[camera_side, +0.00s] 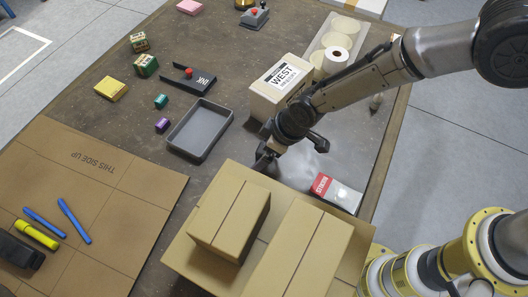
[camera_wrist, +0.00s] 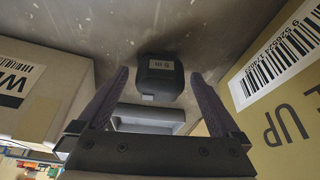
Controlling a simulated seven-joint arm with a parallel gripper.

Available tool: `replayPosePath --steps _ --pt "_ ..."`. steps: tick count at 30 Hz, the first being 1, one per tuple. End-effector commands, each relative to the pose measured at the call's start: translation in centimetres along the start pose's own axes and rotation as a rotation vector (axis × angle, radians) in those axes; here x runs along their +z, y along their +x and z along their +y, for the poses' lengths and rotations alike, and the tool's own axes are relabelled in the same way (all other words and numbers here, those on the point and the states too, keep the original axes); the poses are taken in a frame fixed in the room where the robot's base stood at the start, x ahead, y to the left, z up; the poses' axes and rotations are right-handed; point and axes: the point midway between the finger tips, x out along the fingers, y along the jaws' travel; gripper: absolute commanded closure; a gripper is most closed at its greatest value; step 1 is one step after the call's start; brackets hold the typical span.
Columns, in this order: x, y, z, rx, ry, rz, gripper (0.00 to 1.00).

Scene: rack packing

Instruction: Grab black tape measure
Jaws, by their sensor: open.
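The black tape measure (camera_wrist: 160,78) with a small grey label on its face is in the wrist view, just beyond and between the two dark fingers of my gripper (camera_wrist: 158,88). The fingers are open, with a gap on each side of the tape measure. In the side view my gripper (camera_side: 267,158) is low over the table, between the WEST box and the cardboard boxes. I cannot make out the tape measure clearly there, as my dark gripper covers that spot.
The WEST box (camera_side: 280,90) stands close behind my gripper. A cardboard box (camera_side: 230,218) stands close in front. A grey tray (camera_side: 200,130) lies to the left. A red and white box (camera_side: 336,193) lies to the right.

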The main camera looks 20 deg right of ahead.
Motion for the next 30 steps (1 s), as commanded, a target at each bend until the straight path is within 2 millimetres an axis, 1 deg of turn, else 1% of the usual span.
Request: replayPosePath --steps 4,5,9,17,18,21,30 --pt "0.01 0.0 0.0 0.0 0.0 0.0 0.0" --pt "0.01 -0.01 0.0 0.0 0.0 0.0 0.02" --pt "0.02 -0.02 0.0 0.0 0.0 -0.001 0.27" --pt "0.03 -0.03 0.01 0.0 0.0 -0.001 0.74" --pt "0.03 -0.03 0.01 0.0 0.0 -0.001 0.81" --pt "0.03 -0.04 0.02 0.0 0.0 -0.001 0.98" --pt "-0.16 -0.28 0.02 0.0 0.0 0.002 0.98"
